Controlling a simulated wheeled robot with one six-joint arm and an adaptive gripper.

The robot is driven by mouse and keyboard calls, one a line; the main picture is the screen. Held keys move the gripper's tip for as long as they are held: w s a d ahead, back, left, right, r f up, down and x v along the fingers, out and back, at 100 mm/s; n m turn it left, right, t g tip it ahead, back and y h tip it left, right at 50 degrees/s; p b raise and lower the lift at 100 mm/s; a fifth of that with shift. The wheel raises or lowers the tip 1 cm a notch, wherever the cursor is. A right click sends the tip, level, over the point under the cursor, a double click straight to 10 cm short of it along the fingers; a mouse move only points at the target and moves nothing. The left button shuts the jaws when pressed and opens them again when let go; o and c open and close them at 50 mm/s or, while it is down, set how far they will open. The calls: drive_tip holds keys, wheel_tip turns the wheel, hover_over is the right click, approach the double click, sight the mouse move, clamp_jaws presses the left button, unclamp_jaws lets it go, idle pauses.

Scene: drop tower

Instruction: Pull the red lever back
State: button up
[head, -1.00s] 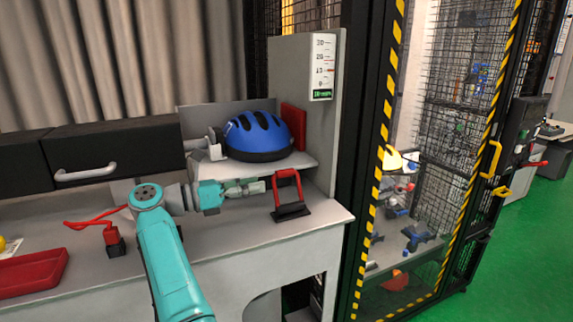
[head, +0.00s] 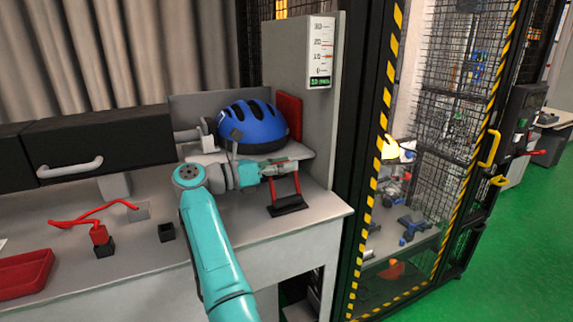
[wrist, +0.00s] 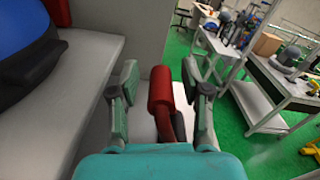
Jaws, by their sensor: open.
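The red lever is a U-shaped red handle (head: 285,189) on a dark base, standing on the grey bench right of centre in the head view. In the wrist view its red bar (wrist: 161,88) lies between my two fingers. My gripper (head: 285,168) is at the top of the handle in the head view and hides part of its bar. In the wrist view my gripper (wrist: 161,82) is open, with a finger on each side of the bar. Gaps show between the bar and both fingers.
A blue helmet (head: 254,124) sits on a raised grey shelf just behind my gripper, beside a red pad (head: 289,118). A grey panel with a scale (head: 319,50) stands behind. A black-framed mesh cage (head: 359,150) is at right. A red tray (head: 22,274) lies at left.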

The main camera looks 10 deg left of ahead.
drive_tip(key=shift+w+d, duration=0.2)
drive_tip(key=shift+d, duration=0.15)
clamp_jaws()
